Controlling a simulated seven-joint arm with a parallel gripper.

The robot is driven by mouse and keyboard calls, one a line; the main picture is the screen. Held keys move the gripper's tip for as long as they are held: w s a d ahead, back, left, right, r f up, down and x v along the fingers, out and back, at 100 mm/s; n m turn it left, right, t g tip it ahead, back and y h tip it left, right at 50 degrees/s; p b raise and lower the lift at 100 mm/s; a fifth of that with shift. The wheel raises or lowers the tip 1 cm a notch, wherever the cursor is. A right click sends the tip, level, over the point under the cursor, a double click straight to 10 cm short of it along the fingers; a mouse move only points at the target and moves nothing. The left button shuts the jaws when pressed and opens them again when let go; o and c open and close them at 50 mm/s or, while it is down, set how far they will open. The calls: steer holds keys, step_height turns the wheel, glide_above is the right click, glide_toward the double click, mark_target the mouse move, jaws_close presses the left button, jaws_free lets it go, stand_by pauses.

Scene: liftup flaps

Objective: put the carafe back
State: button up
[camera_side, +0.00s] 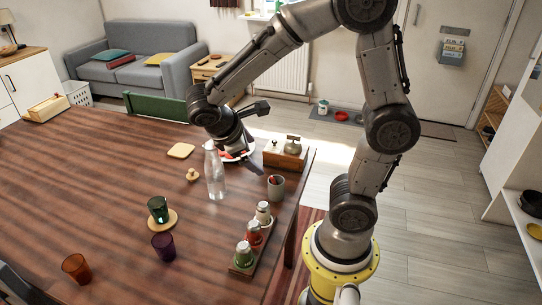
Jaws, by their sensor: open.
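The carafe (215,176) is a tall clear glass bottle standing upright on the wooden table (110,160). A small wooden knob-shaped piece (192,175), perhaps its stopper, sits on the table to its left. A red and white item (229,156) lies partly hidden under my gripper. The fingertips are hard to make out.
A green glass (158,209) on a round coaster, a purple glass (163,246) and an orange glass (76,267) stand front left. A jar rack (245,262), a grey cup (275,187) and a wooden box (286,155) line the right side.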

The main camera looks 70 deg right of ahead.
steer(key=s+a+r+m+t+y, duration=0.6)
steer(key=s+a+t+y, duration=0.1)
steer(key=a, duration=0.1)
steer(key=shift+s+a+r, duration=0.35)
steer(key=shift+s+r, duration=0.05)
